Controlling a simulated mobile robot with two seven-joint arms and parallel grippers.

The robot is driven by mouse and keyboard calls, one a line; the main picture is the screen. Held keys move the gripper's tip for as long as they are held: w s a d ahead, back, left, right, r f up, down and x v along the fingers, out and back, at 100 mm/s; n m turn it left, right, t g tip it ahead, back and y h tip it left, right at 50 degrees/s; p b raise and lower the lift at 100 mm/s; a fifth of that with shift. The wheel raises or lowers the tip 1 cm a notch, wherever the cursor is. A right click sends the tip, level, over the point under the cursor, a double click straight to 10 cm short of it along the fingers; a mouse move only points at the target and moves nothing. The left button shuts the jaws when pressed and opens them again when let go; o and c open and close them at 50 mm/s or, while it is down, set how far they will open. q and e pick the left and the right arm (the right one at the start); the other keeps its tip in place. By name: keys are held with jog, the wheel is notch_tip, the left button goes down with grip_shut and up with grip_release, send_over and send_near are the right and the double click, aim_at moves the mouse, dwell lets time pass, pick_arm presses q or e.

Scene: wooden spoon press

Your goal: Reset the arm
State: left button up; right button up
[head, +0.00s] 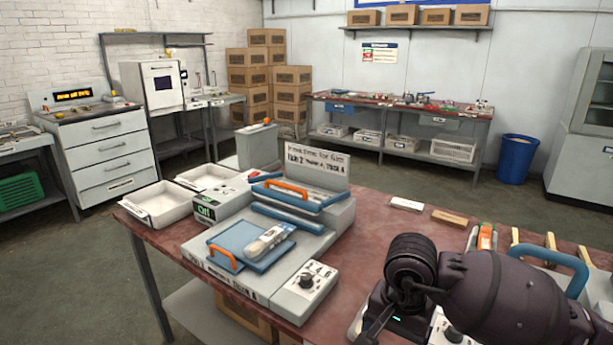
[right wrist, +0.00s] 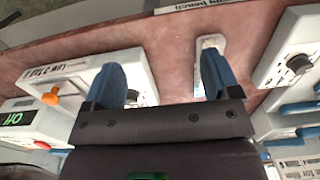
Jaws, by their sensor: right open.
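My right arm (head: 490,290) reaches in from the lower right in the head view, over the right part of the red-brown table (head: 385,240). Its fingertips are hidden in the head view. In the right wrist view my right gripper (right wrist: 160,72) has two blue fingers spread apart, with nothing held between them. Bare table shows between the fingers, and a small white object (right wrist: 209,44) lies partly behind the right finger. My left gripper is in neither view.
A grey press machine (head: 320,222) with blue and orange handles stands left of my arm. White trays (head: 158,206) are at the table's left. A white block (head: 406,204) and a wooden block (head: 450,218) lie behind my arm.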

jog(key=s+a+r+m+g+y, duration=0.1)
jog(key=s+a+m+y, duration=0.1)
jog(key=s+a+y, duration=0.3)
jog(key=s+a+r+m+g+y, duration=0.1)
jog(key=s+a+m+y, duration=0.2)
jog(key=a+y, duration=0.4)
notch_tip(320, 180, up, 6)
jog(key=a+m+t+y, duration=0.2)
jog(key=a+m+y, duration=0.1)
jog(key=m+y, duration=0.3)
jog(key=w+d+r+m+t+h, duration=0.15)
jog(key=d+m+t, duration=0.25)
jog(key=m+t, duration=0.55)
jog(key=w+d+r+m+t+h, duration=0.1)
jog(key=w+d+r+m+t, duration=0.35)
jog(key=m, duration=0.75)
jog(key=s+d+f+m+t+h, duration=0.3)
jog(key=d+f+m+h, duration=1.05)
jog(key=m, duration=0.65)
jog(key=s+d+f+m+g+h, duration=0.55)
jog(key=s+f+m+g, duration=0.25)
jog(key=s+f, duration=0.2)
jog(key=s+f+m+g+y, duration=0.4)
jog(key=s+g, duration=0.3)
jog(key=s, duration=0.6)
jog(key=w+f+t, duration=0.8)
jog(key=w+t, duration=0.1)
jog(key=shift+w+f+h, duration=0.2)
jog(key=shift+f+h, duration=0.15)
